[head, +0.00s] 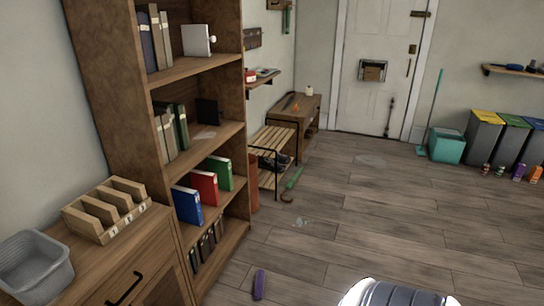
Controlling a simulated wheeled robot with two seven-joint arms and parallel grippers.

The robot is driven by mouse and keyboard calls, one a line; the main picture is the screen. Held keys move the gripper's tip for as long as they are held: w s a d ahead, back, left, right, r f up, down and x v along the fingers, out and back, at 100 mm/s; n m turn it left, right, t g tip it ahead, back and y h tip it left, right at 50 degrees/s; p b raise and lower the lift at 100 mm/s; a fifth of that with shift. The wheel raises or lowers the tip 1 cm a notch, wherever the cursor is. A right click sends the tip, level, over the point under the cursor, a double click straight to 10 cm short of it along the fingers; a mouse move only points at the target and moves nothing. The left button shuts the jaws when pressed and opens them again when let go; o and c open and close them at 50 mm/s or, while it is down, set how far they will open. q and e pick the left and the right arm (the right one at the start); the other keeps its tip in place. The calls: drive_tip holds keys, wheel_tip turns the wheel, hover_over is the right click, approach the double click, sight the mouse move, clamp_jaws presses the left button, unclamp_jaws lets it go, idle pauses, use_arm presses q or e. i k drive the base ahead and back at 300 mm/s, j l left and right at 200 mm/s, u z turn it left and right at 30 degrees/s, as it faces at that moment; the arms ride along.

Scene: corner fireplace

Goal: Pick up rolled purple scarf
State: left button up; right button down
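A small purple elongated roll (260,284), which looks like the rolled purple scarf, lies on the wooden floor near the bottom of the head view. It is just right of the foot of the tall bookshelf, with bare floor around it. Neither of my grippers shows in the head view. A white and grey rounded part at the bottom edge looks like part of my own body, with no fingers visible.
The brown bookshelf (112,75) and a wooden cabinet (135,262) stand at left. A slatted bench (272,140) stands farther back. A green umbrella-like item (293,180) lies on the floor. Bins (484,135) and small cans line the right. The middle floor is mostly clear.

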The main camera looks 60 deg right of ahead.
sight(260, 280)
drive_tip(key=z, duration=1.65)
